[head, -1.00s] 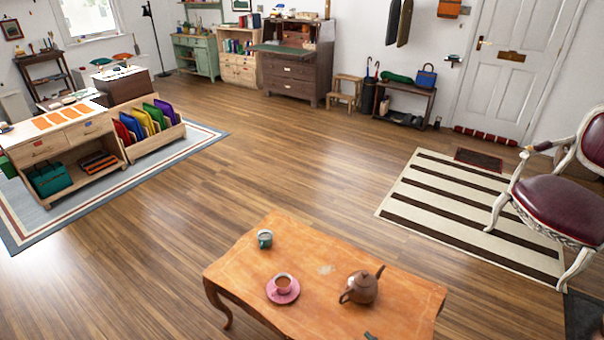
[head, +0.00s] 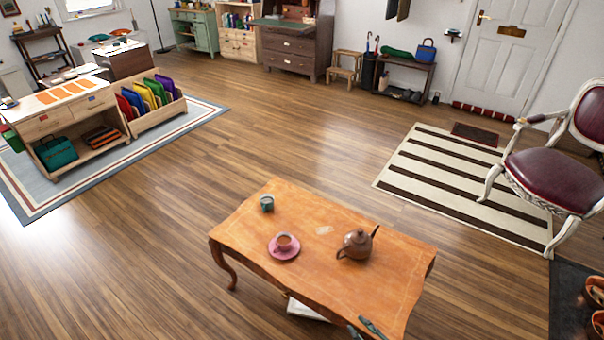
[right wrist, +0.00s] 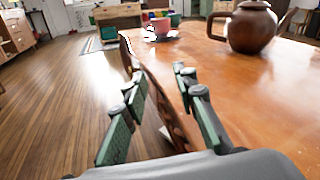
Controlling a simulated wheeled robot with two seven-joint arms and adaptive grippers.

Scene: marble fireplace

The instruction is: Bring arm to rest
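My right gripper (head: 362,328) shows at the bottom edge of the head view, at the near edge of the orange wooden table (head: 330,275). In the right wrist view its two green-padded fingers (right wrist: 160,90) stand apart with nothing held between them. The table's carved edge shows behind and between the fingers; I cannot tell whether they touch it. My left gripper is not in view.
On the table stand a brown teapot (head: 357,245), a cup on a pink saucer (head: 284,254) and a small teal cup (head: 267,203). A chair (head: 553,181) stands at the right by a striped rug (head: 440,186). Wooden floor left of the table is clear.

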